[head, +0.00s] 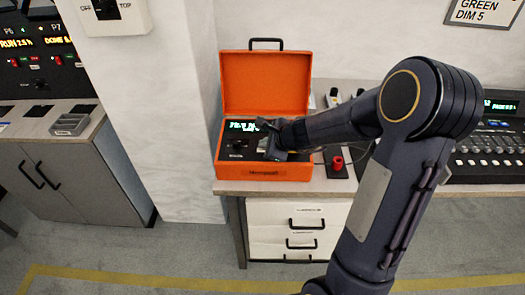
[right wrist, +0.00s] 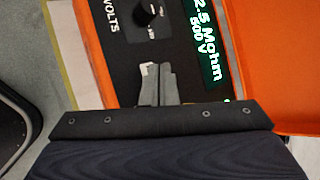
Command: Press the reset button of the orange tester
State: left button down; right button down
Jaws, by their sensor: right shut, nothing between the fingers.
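The orange tester (head: 264,172) is an open case standing on the bench, its lid (head: 265,84) raised at the back. Its dark panel carries a lit display (head: 242,126) and a black knob; the right wrist view shows the display (right wrist: 207,40) reading "2.5 Mohm 500 V" and the knob (right wrist: 146,15) near the word "VOLTS". My right gripper (head: 268,140) is over the panel, fingers closed together and empty. My left gripper is not in view.
A red part on a dark base (head: 338,162) stands right of the tester. A mixing console (head: 490,150) is at the far right. Drawers (head: 297,222) are under the bench. A white pillar (head: 165,120) and grey cabinet (head: 60,180) stand at left.

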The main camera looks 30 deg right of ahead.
jog(key=shift+f+b, duration=0.3)
jog(key=shift+b, duration=0.1)
dwell(0.5)
jog(key=shift+r, duration=0.15)
jog(key=shift+r+p, duration=0.6)
jog(key=shift+p, duration=0.15)
notch_tip(320, 180, up, 5)
jog(key=p, duration=0.5)
dwell(0.4)
dwell(0.4)
